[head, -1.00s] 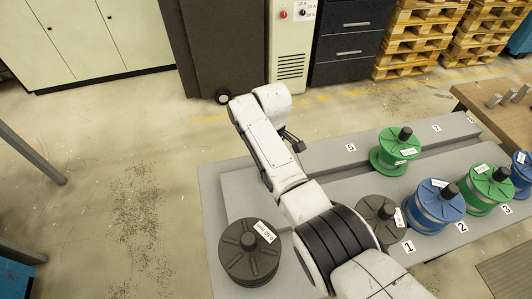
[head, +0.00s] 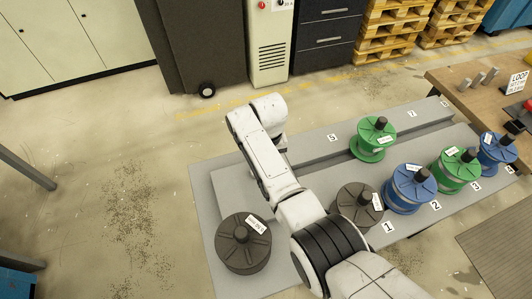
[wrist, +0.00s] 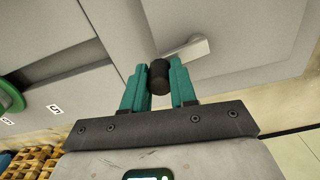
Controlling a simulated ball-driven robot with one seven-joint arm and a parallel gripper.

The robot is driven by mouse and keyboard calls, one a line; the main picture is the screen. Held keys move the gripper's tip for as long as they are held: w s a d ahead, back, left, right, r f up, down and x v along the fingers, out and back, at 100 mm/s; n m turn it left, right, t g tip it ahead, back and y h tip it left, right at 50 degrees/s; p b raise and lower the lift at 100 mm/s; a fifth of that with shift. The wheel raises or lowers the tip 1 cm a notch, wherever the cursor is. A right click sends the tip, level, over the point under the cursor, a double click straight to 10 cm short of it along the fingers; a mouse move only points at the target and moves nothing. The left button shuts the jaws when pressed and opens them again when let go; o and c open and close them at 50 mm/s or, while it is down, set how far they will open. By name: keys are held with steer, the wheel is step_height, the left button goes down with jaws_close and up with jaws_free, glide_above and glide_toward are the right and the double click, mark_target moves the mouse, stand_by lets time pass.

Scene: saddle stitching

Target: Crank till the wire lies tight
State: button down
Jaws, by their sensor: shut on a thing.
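In the wrist view my gripper (wrist: 158,70) has its two teal fingers closed around a black cylindrical crank knob (wrist: 158,78). A pale crank lever (wrist: 189,49) runs from behind the knob to the upper right, against a grey surface. In the head view my white arm reaches over the grey platform, and my gripper and the crank are hidden behind it. I cannot make out the wire or how tight it lies.
A dark spool (head: 242,250) stands left of my arm and another dark spool (head: 354,207) right of it. Green (head: 372,142) and blue (head: 408,190) spools follow along the numbered grey platform (head: 318,152). A wooden bench (head: 450,82) is at the right; open floor lies left.

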steer(key=shift+s+d+m+p, duration=0.15)
steer(key=shift+s+m+p, duration=0.25)
steer(key=shift+m, duration=0.5)
steer(key=c, duration=0.9)
jaws_free()
step_height(320, 180, up, 11)
steer(key=shift+b, duration=0.4)
steer(key=shift+f, duration=0.1)
